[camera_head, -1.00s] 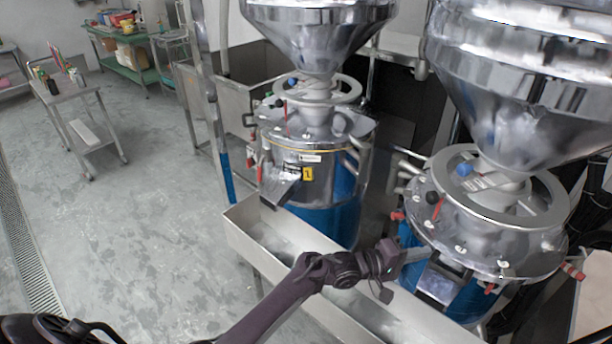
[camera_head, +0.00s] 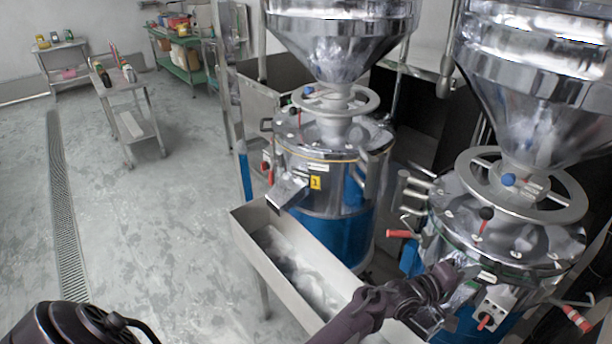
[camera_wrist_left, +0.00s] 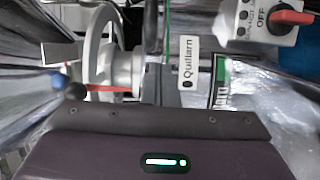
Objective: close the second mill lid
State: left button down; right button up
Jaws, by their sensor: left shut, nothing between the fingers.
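The right-hand mill (camera_head: 505,225) has a round metal lid (camera_head: 455,215) under its shiny hopper, with a handwheel on top and a black-knobbed red lever. Red-handled clamps (camera_head: 575,318) stick out at its sides. I cannot tell whether the lid is fully seated. My left gripper (camera_head: 462,280) is at the mill's front left, just below the lid rim; it looks shut and empty, its tips hard to make out. The left wrist view shows my purple gripper housing, the handwheel (camera_wrist_left: 100,50) and the red lever (camera_wrist_left: 108,88). My right gripper is out of view.
A switch box (camera_head: 494,306) with a red knob is on the mill's front, close to my gripper; it also shows in the wrist view (camera_wrist_left: 262,18). The left-hand mill (camera_head: 325,175) stands behind. A metal trough (camera_head: 285,262) runs below my arm.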

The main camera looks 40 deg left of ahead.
pick_arm(q)
jog(key=shift+a, duration=0.1)
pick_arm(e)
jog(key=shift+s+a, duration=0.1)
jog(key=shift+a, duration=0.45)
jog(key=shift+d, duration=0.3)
pick_arm(q)
jog(key=b+v, duration=0.1)
jog(key=v, duration=0.7)
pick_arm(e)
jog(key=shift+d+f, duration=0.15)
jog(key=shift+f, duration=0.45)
